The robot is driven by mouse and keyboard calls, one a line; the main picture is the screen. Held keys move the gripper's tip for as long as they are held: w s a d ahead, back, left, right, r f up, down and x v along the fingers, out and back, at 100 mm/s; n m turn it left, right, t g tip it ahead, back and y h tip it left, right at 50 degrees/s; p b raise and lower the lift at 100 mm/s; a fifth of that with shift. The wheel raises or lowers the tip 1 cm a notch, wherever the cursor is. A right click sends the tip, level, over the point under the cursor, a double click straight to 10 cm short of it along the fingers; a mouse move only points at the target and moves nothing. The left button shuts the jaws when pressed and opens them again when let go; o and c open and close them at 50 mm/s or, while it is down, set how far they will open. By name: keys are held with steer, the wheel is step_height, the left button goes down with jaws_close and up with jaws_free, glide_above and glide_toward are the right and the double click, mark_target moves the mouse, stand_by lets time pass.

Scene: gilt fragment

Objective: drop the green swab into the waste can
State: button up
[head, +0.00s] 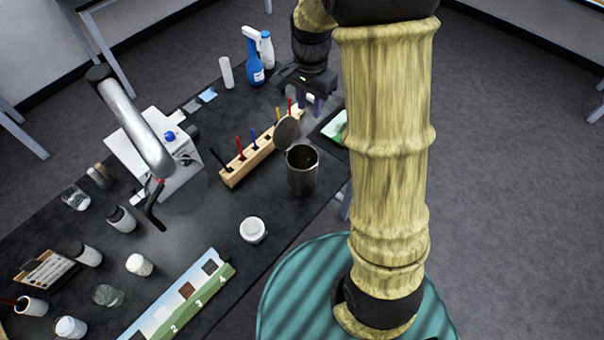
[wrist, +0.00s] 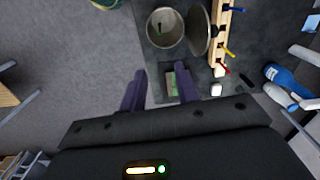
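The waste can (head: 302,178) is a grey metal cylinder standing open near the table's right edge, its round lid (head: 287,131) tilted up behind it. The wrist view also shows the can (wrist: 153,40) and lid (wrist: 199,32). A small green piece (wrist: 159,27) shows inside the can's mouth in the wrist view; it looks like the green swab, though it is too small to be sure. My gripper (wrist: 160,92) has its two purple fingers apart with nothing between them. In the head view my gripper (head: 311,104) is above the table behind the can.
A wooden rack (head: 247,161) with several coloured sticks stands left of the can. A dark tray with a green picture (head: 338,128) lies right of the lid. A blue spray bottle (head: 254,62) stands at the back. A white jar (head: 253,230) stands in front of the can.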

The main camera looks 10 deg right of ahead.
steer(key=shift+r, duration=0.6)
stand_by(0.4)
steer(key=s+f+n+t+b, duration=0.2)
steer(key=s+f+n+b, duration=0.3)
steer(key=s, duration=0.9)
step_height(320, 180, down, 3)
steer(key=n, duration=0.4)
steer(key=shift+s+n+t+b, duration=0.2)
steer(key=shift+n+t+b, duration=0.1)
steer(key=shift+n+b, duration=0.1)
stand_by(0.6)
